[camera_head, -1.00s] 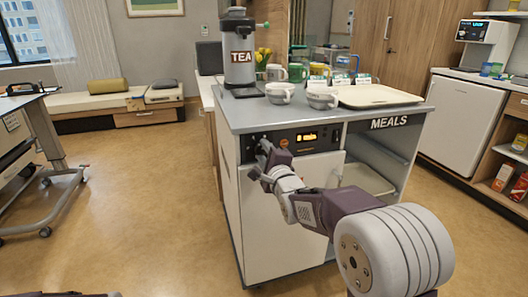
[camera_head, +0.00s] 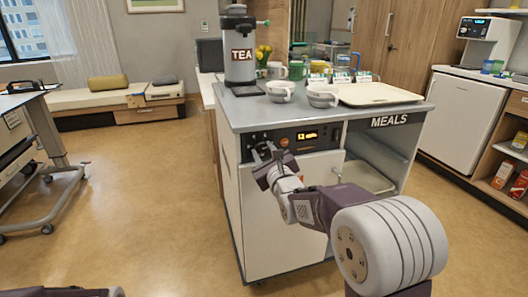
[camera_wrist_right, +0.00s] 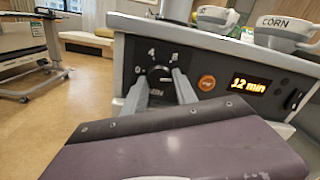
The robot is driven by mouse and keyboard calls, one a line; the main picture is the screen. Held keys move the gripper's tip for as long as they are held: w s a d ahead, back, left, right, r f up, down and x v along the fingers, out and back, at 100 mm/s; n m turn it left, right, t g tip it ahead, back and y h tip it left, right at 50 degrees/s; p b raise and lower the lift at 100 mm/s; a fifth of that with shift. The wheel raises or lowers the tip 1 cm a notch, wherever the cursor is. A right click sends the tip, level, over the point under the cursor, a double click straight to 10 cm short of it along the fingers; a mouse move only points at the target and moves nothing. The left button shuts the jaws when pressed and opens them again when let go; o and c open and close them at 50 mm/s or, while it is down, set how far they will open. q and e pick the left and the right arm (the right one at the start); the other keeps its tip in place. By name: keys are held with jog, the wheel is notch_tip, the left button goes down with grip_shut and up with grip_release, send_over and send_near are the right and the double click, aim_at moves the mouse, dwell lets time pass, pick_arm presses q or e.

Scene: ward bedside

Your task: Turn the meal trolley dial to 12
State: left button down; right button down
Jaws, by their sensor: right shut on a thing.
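The meal trolley (camera_head: 290,215) stands in the middle of the head view, with a dark control panel along its upper front edge. The dial (camera_wrist_right: 158,76) is a dark round knob at the panel's left end, with small white marks around it. My right gripper (camera_head: 262,152) reaches the panel; in the wrist view its two grey fingers (camera_wrist_right: 160,88) are closed on opposite sides of the dial, partly hiding it. The lit display (camera_wrist_right: 249,85) reads "12 min" in the wrist view. An orange button (camera_wrist_right: 206,83) sits between dial and display.
The trolley top carries a tea urn (camera_head: 240,55), two grey bowls (camera_head: 281,91) and a cream tray (camera_head: 378,94). Open shelves are at its right side. The floor left of the trolley is clear up to a wheeled table (camera_head: 38,150).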

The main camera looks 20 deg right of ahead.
jog(key=shift+m, duration=0.8)
jog(key=shift+f, duration=0.1)
jog(key=c, duration=1)
grip_release()
jog(key=shift+o, duration=0.2)
jog(key=shift+s, duration=0.1)
jog(key=s+p, duration=0.2)
jog(key=s, duration=0.7)
